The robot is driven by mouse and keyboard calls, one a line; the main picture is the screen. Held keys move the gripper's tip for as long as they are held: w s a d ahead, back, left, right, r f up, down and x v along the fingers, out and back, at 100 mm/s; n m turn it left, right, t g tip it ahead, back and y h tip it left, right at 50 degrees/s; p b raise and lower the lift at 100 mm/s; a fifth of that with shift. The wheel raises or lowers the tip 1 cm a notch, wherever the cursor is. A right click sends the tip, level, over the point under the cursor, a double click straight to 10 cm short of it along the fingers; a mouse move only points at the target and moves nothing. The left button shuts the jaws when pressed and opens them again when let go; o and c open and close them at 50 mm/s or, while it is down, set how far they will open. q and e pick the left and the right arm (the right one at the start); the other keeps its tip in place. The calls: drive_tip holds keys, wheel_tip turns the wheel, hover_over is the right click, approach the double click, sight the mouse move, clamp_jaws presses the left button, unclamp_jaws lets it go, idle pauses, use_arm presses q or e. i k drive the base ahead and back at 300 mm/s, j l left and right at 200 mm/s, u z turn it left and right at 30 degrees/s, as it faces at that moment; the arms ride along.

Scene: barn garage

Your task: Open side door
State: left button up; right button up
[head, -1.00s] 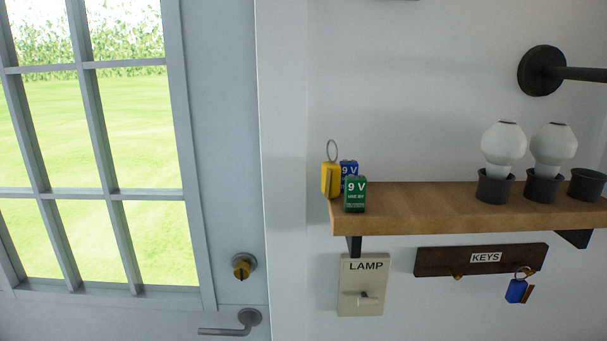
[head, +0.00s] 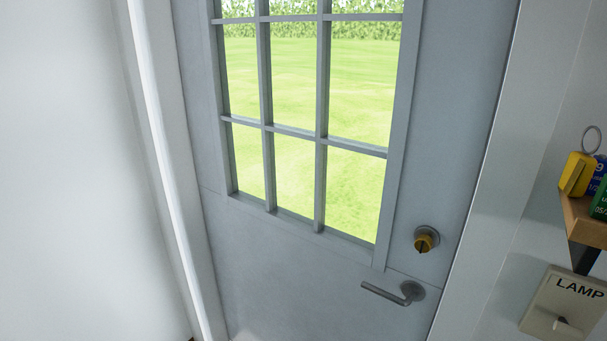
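The side door (head: 280,225) is grey with a window of several panes, and it stands shut in its frame in the head view. A lever handle (head: 386,294) is at its lower right, pointing left and roughly level. Above the handle is a round lock (head: 426,240) with a brass-coloured middle. Neither of my grippers shows in the head view, so I cannot see where they are relative to the handle.
A wooden shelf (head: 583,222) juts out from the wall right of the door, holding a yellow tagged item (head: 577,174) and a green battery box (head: 600,199). A LAMP switch plate (head: 562,303) is below it. Bare white wall (head: 70,170) lies left of the door.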

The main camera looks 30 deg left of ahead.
sight(282, 274)
drive_tip(key=u, duration=1.1)
